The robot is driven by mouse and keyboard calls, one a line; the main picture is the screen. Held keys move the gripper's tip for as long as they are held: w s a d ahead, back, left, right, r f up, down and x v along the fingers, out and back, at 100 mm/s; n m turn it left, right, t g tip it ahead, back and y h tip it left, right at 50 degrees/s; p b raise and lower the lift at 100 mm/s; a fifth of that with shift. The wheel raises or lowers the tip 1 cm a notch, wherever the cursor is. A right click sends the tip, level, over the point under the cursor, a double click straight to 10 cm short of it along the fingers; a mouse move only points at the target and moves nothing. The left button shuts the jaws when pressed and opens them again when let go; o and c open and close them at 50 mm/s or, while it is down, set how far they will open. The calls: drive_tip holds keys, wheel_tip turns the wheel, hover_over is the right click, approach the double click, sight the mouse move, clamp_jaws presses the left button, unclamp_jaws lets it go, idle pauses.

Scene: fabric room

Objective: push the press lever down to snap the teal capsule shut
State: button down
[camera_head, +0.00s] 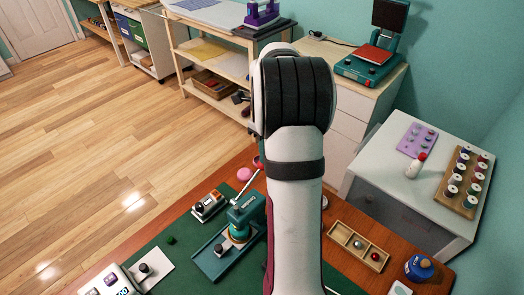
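A teal press (246,212) stands on a blue-grey base plate (207,262) on the green mat, just left of my arm. Its lever (249,185) slants up to the right and ends near a red knob (258,162) beside my arm. My white arm fills the middle of the view and hides part of the table. My gripper cannot be made out.
Left of the press are a small device (208,205), a dark green piece (170,240) and a white stand with a black knob (146,270). The green mat is partly clear.

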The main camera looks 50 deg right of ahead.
drive_tip(key=shift+d+f+y, duration=0.45)
drive_tip(key=shift+f+y, duration=0.4)
drive_tip(key=shift+f, duration=1.2)
drive_tip(key=shift+d+f+y, duration=0.5)
drive_tip(key=shift+f+y, duration=0.4)
drive_tip(key=shift+f, duration=1.2)
drive_tip(key=shift+d+f+y, duration=0.45)
drive_tip(key=shift+f+y, duration=0.4)
drive_tip(key=shift+f, duration=1.2)
drive_tip(key=shift+r, duration=0.1)
drive_tip(key=v, duration=1.2)
drive_tip(key=shift+r, duration=0.4)
drive_tip(key=shift+d, duration=0.15)
